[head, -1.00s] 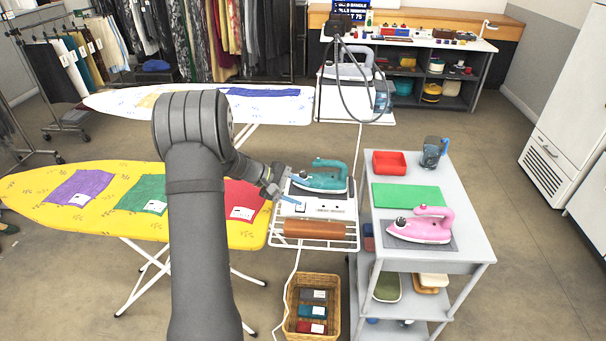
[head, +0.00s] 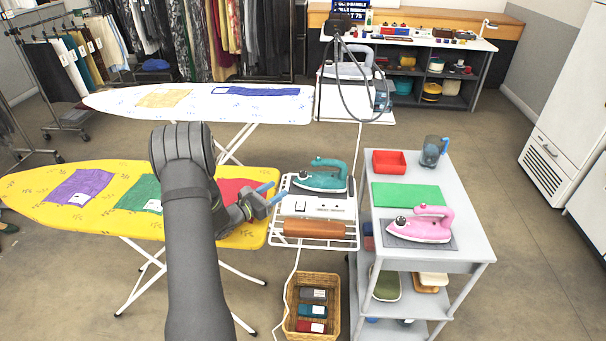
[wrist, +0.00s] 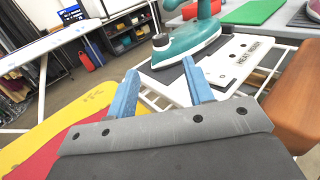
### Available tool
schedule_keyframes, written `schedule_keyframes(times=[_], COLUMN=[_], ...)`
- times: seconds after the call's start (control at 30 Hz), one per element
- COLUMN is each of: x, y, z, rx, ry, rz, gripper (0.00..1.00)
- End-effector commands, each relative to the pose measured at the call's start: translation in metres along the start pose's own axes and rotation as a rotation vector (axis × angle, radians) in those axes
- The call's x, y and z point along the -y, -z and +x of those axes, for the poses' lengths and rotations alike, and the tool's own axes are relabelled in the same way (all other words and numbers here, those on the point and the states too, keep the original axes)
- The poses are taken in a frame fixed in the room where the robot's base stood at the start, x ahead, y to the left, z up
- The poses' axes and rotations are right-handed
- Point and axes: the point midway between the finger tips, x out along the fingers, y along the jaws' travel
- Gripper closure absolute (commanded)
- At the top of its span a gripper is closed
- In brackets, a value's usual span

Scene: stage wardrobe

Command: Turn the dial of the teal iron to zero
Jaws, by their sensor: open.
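The teal iron (head: 321,177) rests on a dark pad on the white wire rack at the end of the yellow ironing board. Its dark dial (wrist: 161,41) shows at the near end of the iron in the wrist view. My gripper (head: 272,192) is open and empty, its blue fingers over the edge between the yellow board and the rack, to the left of the iron and apart from it. In the wrist view the two blue fingertips (wrist: 160,72) are spread, with the iron beyond them. The dial's setting is too small to read.
A white panel with labels (head: 318,207) and a brown wooden roll (head: 314,229) lie on the rack in front of the iron. A pink iron (head: 421,224) stands on the grey cart (head: 468,243) at right. A wicker basket (head: 312,281) stands below.

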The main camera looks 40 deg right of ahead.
Motion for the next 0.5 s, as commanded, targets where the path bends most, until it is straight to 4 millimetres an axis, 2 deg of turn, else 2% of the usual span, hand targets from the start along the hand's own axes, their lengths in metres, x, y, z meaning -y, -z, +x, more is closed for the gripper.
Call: schedule_keyframes(times=[0.03, 0.3, 0.5], x=[0.002, 0.002, 0.001], y=[0.0, 0.0, 0.0], z=[0.013, 0.073, 0.109], rx=[0.0, 0.0, -0.001], ry=[0.004, 0.005, 0.003], rz=[0.001, 0.003, 0.002], gripper=[0.53, 0.53, 0.53])
